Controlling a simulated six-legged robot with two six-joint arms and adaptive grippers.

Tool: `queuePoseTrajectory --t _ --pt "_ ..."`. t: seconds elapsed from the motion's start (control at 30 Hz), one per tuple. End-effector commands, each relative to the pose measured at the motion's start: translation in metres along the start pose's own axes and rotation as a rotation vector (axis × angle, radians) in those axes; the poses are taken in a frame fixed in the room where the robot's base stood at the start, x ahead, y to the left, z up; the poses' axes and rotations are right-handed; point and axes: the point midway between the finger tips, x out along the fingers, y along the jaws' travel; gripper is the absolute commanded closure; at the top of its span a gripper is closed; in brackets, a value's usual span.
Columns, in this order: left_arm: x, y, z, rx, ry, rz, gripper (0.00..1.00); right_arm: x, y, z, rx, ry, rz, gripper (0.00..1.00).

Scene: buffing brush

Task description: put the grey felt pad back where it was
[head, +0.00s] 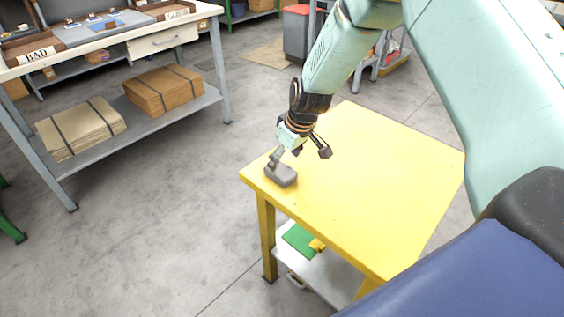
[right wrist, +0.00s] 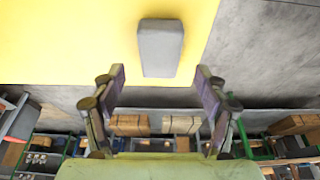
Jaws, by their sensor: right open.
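The grey felt pad (head: 281,175) is a small rounded block lying on the yellow table (head: 385,170), close to its left corner. My right gripper (head: 301,154) is above the tabletop, just beside and above the pad, with its fingers spread. In the right wrist view the pad (right wrist: 160,45) shows whole against the yellow top, beyond the gap between the two open fingers (right wrist: 161,72). Nothing is between the fingers. In the head view one finger is close to the pad; whether they touch I cannot tell. My left gripper is not in view.
The rest of the yellow tabletop is bare. A lower shelf (head: 325,272) holds a green item (head: 299,240) and a small yellow one. A workbench with a BAD-labelled tray (head: 38,55) and cardboard stacks (head: 163,90) stands left. Open floor lies between.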

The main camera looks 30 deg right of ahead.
Motion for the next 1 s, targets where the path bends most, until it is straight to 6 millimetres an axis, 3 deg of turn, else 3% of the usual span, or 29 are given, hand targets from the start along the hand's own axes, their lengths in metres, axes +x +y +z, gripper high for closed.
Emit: queuePoseTrajectory --t 0.03,0.2,0.4,1.0 --pt "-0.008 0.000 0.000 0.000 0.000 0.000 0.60 -0.016 0.000 -0.002 0.001 0.003 0.000 0.26" --pt "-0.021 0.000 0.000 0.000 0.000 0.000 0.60 -0.049 0.000 -0.002 0.001 0.002 -0.001 0.26" --pt "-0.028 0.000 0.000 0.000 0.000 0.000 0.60 -0.072 0.000 -0.001 0.000 0.000 -0.001 0.26" --pt "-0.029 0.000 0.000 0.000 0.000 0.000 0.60 -0.077 0.000 0.001 0.001 0.000 0.000 0.26"
